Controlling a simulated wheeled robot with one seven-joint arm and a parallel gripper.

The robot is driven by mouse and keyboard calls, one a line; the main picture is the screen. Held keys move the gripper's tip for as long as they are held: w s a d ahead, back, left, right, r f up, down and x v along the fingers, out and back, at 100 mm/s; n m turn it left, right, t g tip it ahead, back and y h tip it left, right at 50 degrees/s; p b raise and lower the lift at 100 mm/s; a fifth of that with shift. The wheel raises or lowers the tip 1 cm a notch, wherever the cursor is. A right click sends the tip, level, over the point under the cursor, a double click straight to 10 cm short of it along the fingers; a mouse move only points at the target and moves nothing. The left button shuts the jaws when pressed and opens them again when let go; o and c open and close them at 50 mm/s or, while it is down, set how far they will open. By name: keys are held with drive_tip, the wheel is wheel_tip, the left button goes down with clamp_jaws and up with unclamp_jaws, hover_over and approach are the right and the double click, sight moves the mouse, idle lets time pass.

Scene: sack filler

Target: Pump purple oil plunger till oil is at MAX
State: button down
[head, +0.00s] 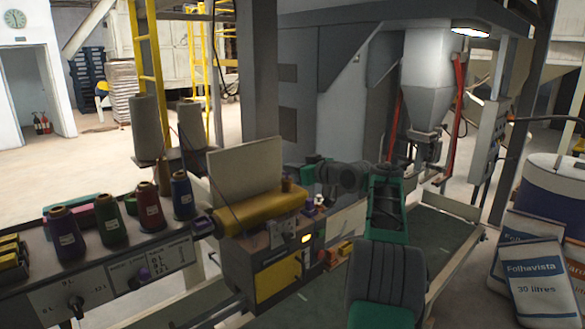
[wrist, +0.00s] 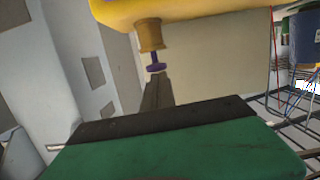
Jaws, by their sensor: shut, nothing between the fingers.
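The purple plunger (wrist: 156,67) is a small flanged knob at the end of a brass-coloured cup (wrist: 150,36), beside the yellow machine body (wrist: 185,8) in the wrist view. My gripper (wrist: 157,80) is shut and empty. Its dark fingertips point at the plunger and lie very close to it; I cannot tell whether they touch. In the head view the brass cup (head: 286,185) stands on the yellow machine body (head: 262,210), with my gripper's green housing (head: 312,172) just to its right. The plunger cannot be made out there. No oil level or MAX mark is readable.
Several thread cones, including a purple one (head: 66,233) and a red one (head: 149,205), stand on the bench left of the machine. A cream panel (head: 245,168) rises behind the yellow body. Filled sacks (head: 541,279) stand at the right.

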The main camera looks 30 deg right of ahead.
wheel_tip(320, 180, down, 2)
drive_tip(key=shift+b, duration=0.55)
drive_tip(key=shift+r, duration=0.1)
wheel_tip(320, 180, up, 6)
drive_tip(key=p, duration=0.4)
drive_tip(key=f+b+v, duration=0.2)
drive_tip(key=b+v, duration=0.2)
drive_tip(key=v, duration=0.5)
drive_tip(key=shift+s+r, duration=0.3)
drive_tip(key=shift+s, duration=0.3)
